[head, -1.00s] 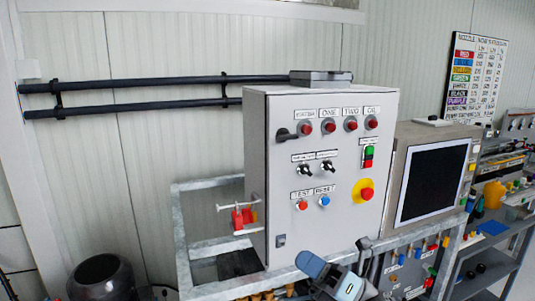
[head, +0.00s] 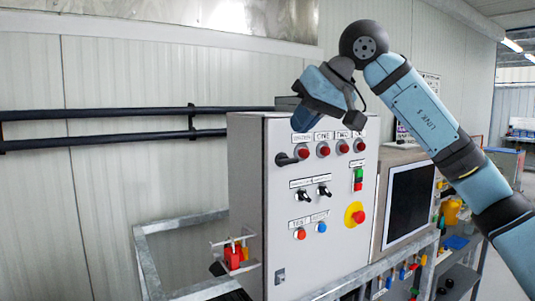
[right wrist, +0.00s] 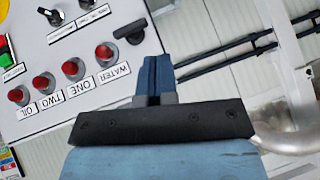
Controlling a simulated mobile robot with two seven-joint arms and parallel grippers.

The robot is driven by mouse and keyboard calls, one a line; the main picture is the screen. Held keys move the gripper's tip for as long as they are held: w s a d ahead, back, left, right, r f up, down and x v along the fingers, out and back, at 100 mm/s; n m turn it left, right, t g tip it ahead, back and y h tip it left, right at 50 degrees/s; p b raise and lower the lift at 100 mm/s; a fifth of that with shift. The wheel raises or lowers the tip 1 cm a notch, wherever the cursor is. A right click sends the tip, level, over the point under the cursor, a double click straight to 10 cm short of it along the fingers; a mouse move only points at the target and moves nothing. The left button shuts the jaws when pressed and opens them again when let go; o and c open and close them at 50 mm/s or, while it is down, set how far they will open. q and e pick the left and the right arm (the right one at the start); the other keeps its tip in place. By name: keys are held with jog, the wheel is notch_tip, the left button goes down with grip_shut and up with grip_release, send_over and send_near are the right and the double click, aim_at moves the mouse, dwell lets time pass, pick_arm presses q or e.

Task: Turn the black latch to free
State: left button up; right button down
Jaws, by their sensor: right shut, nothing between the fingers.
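The black latch (head: 286,159) is on the upper left of the grey control cabinet's front, just left of the red WATER lamp (head: 303,152). Its handle lies roughly level. In the right wrist view the latch (right wrist: 131,31) shows at the top, near the fingertips and apart from them. My right gripper (head: 304,120) is in front of the cabinet's top edge, above the latch, with its fingers pointing down. In the right wrist view its blue fingers (right wrist: 154,72) are together and hold nothing. My left gripper is out of view.
Red lamps (right wrist: 73,68), switches (head: 303,196) and a yellow-ringed red stop button (head: 357,216) are on the cabinet front (head: 330,260). A black screen (head: 409,200) stands to its right. A red device (head: 234,256) is at its left side. Dark pipes (head: 120,112) run along the wall.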

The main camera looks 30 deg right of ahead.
jog(key=s+d+r+t+h, duration=0.1)
jog(key=d+r+h, duration=0.2)
jog(key=r, duration=0.2)
send_over(288, 161)
jog(key=d, duration=0.2)
notch_tip(288, 161, down, 7)
jog(key=shift+s+d+f+n+p, duration=0.1)
jog(key=shift+s+f+n+p, duration=0.1)
jog(key=shift+f, duration=0.45)
jog(key=shift+s+f+n+p, duration=0.1)
jog(key=shift+f+p, duration=0.05)
jog(key=shift+f, duration=0.45)
jog(key=shift+s+f, duration=0.1)
jog(key=shift+f, duration=0.5)
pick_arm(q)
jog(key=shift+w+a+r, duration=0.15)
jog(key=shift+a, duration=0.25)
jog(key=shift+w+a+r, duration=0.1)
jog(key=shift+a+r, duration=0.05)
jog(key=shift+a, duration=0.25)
pick_arm(e)
jog(key=shift+f, duration=0.15)
